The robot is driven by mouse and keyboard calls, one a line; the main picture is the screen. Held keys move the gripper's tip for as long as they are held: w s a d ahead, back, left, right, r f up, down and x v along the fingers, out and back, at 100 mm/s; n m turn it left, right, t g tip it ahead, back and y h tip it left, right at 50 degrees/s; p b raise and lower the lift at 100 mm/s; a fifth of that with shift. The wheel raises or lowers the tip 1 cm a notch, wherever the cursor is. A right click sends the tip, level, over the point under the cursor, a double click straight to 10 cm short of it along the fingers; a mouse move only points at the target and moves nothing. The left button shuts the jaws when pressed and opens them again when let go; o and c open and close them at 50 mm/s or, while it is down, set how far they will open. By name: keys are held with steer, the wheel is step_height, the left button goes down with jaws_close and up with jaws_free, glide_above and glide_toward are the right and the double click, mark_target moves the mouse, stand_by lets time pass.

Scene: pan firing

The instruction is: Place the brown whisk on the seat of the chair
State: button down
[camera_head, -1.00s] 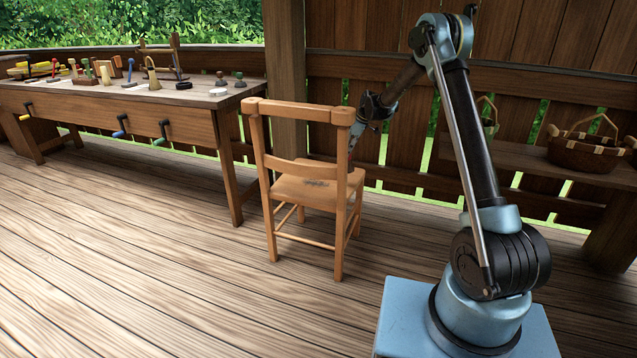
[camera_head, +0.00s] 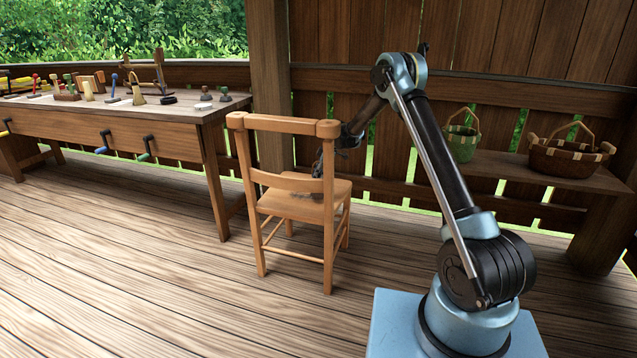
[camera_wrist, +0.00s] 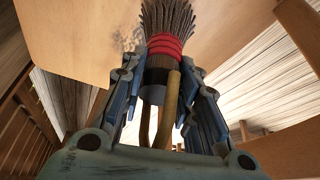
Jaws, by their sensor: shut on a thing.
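The brown whisk (camera_wrist: 167,18) has a bundle of stiff bristles, a red band and a looped handle. In the wrist view my gripper (camera_wrist: 160,88) is shut on it below the red band. The whisk lies in front of the chair's pale wooden seat (camera_wrist: 235,28); whether it touches cannot be told. In the head view the wooden chair (camera_head: 285,126) stands with its back towards me. My gripper (camera_head: 326,160) is low over the right part of the seat (camera_head: 290,206), partly hidden by the chair back. The whisk is mostly hidden there.
A workbench (camera_head: 170,112) with several tools stands to the left. A green basket (camera_head: 461,142) and a brown basket (camera_head: 565,158) sit on a low bench at right. The chair's backrest stands between the camera and the gripper. Plank floor in front is clear.

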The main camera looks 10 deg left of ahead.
steer(key=shift+f, duration=1)
steer(key=c, duration=1.2)
jaws_free()
